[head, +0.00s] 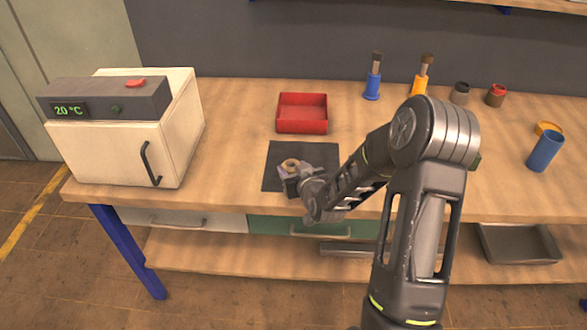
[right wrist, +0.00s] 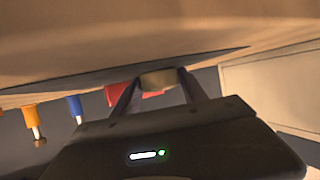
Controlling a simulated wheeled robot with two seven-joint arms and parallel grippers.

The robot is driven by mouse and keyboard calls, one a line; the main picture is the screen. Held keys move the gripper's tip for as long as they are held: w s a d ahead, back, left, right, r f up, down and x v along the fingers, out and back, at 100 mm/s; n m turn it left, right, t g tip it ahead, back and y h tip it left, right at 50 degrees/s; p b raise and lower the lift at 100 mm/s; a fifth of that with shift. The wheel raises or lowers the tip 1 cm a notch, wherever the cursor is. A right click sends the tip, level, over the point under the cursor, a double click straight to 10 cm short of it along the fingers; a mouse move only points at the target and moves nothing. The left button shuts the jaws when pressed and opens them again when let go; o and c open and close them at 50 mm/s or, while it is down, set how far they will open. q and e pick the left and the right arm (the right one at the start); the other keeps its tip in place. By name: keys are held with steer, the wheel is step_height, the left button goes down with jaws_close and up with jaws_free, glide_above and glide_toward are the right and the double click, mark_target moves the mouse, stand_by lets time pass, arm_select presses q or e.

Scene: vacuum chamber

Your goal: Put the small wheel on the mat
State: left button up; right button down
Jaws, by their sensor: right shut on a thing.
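The dark mat (head: 272,180) lies flat on the workbench, in front of the red tray. The small wheel (head: 290,163) is a tan ring-shaped piece over the mat. My right gripper (head: 291,168) is shut on it, reaching in from the right. In the right wrist view, the wheel (right wrist: 158,79) sits between the two fingers, close to the dark mat (right wrist: 215,60). I cannot tell whether the wheel touches the mat. The fingers hide part of the wheel and of the mat. My left gripper is out of view.
A red tray (head: 302,114) stands just behind the mat. A white oven-like box (head: 128,140) with a display is at the left. Blue and orange brushes, small pots and a blue cup (head: 545,151) stand at the right. Bare bench lies left of the mat.

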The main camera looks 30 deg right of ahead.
steer(key=shift+r, duration=0.1)
steer(key=c, duration=0.6)
jaws_free()
steer(key=shift+r, duration=0.1)
steer(key=v, duration=0.9)
steer(key=shift+b, duration=0.4)
steer(key=p+v, duration=0.2)
steer(key=p, duration=0.7)
steer(key=shift+s+r+p, duration=0.1)
steer(key=shift+r+p, duration=0.15)
steer(key=shift+p, duration=0.15)
steer(key=shift+s+a+p, duration=0.1)
steer(key=shift+s+p, duration=0.2)
steer(key=shift+p, duration=0.3)
steer(key=shift+s+f, duration=0.1)
steer(key=shift+f, duration=0.05)
